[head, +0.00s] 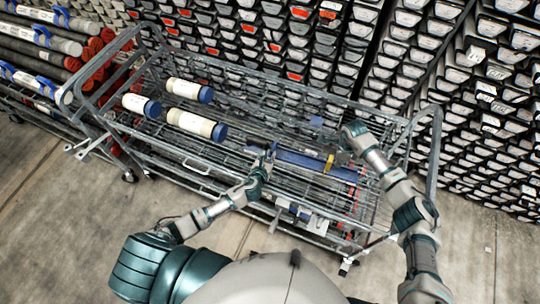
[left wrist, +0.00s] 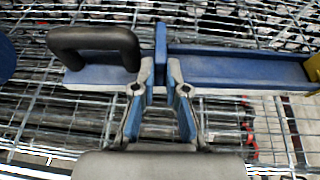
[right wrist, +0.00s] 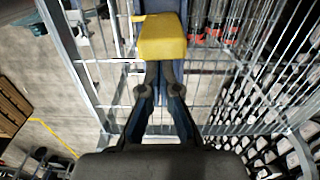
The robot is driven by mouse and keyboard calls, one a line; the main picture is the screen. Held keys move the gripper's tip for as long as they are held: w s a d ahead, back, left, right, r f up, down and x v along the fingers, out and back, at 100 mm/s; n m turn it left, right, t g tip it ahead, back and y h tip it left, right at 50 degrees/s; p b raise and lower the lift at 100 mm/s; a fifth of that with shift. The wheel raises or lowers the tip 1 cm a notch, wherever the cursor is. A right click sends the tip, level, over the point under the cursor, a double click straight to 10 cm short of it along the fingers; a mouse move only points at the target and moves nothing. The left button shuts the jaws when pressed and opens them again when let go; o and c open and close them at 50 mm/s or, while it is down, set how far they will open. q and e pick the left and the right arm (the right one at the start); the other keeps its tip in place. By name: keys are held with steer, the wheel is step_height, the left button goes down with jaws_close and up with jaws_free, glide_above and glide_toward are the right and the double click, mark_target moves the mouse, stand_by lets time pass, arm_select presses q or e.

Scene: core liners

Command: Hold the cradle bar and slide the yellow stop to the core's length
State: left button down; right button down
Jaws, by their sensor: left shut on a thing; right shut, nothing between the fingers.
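The blue cradle bar (head: 300,158) lies on the wire shelf of the cart. In the left wrist view it has a black handle (left wrist: 97,42) and an upright blue plate (left wrist: 160,47). My left gripper (head: 268,156) is shut on the bar at that plate, beside the handle (left wrist: 160,68). The yellow stop (head: 329,163) sits on the bar toward its right end; its edge also shows in the left wrist view (left wrist: 313,68). My right gripper (right wrist: 160,68) is shut and empty, its fingertips close to the stop (right wrist: 162,37). Whether they touch it I cannot tell.
Several white core liners with blue caps (head: 190,89) lie on the cart's left part. The cart's raised end frame (head: 437,150) stands beside my right arm. Racks of core trays (head: 460,80) fill the back, and a pipe rack (head: 50,45) stands at left.

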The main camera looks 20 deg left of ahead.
arm_select(q)
steer(key=shift+r, duration=0.1)
arm_select(e)
step_height(320, 180, up, 7)
steer(key=shift+f, duration=0.15)
stand_by(0.5)
arm_select(q)
steer(key=c, duration=1.1)
jaws_free()
steer(key=shift+c, duration=0.2)
steer(key=shift+s, duration=0.1)
steer(key=shift+s+r, duration=0.1)
steer(key=shift+s, duration=0.25)
steer(key=v, duration=1)
steer(key=shift+s+a, duration=0.15)
steer(key=shift+s, duration=0.25)
